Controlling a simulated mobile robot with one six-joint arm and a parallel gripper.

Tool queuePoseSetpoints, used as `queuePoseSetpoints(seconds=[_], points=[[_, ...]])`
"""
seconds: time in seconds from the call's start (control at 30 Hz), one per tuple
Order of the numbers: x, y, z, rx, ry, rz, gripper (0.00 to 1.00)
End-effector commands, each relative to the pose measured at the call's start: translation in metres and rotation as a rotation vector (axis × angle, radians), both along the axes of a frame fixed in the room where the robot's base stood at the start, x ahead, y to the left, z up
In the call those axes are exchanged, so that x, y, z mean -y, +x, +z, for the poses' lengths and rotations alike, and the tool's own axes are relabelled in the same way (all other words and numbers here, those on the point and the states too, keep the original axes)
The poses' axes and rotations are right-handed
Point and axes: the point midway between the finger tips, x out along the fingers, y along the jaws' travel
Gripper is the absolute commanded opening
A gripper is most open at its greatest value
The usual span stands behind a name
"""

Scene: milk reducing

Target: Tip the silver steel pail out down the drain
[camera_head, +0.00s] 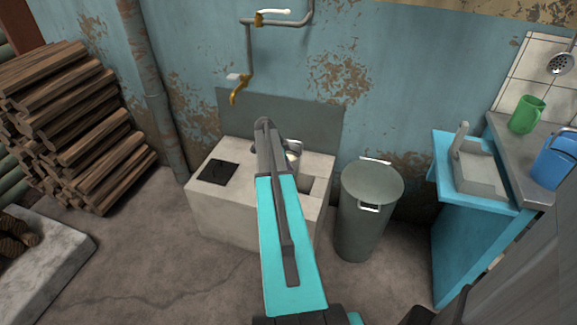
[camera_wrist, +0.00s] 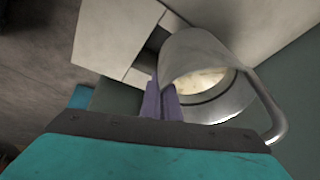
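The silver steel pail (camera_wrist: 198,52) shows in the wrist view with pale creamy stuff (camera_wrist: 205,78) inside and a curved handle (camera_wrist: 268,105) at right. In the head view only part of the pail (camera_head: 293,147) shows beside my arm's far end, over the pale block. My gripper (camera_wrist: 165,100) shows narrow purplish fingers close together at the pail's left edge. Whether they are clamped on its wall is unclear. In the head view the fingertips are hidden behind my arm. A dark square (camera_head: 218,172) lies flush in the block's top at left; I cannot tell whether it is the drain.
The pale block (camera_head: 225,215) has a recess (camera_head: 306,184) at its front right. A lidded grey bin (camera_head: 365,215) stands right of it. A brass tap (camera_head: 238,93) hangs above. A blue stand (camera_head: 460,235) is at right, stacked logs (camera_head: 65,110) at left. Floor in front is clear.

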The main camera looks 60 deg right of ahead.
Motion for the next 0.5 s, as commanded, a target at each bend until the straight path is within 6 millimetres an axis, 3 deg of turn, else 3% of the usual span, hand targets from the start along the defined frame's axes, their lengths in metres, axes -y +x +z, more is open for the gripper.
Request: queuePoseSetpoints(seconds=[0.5], points=[[0.001, 0.000, -0.025, 0.001, -0.002, 0.001, 0.00]])
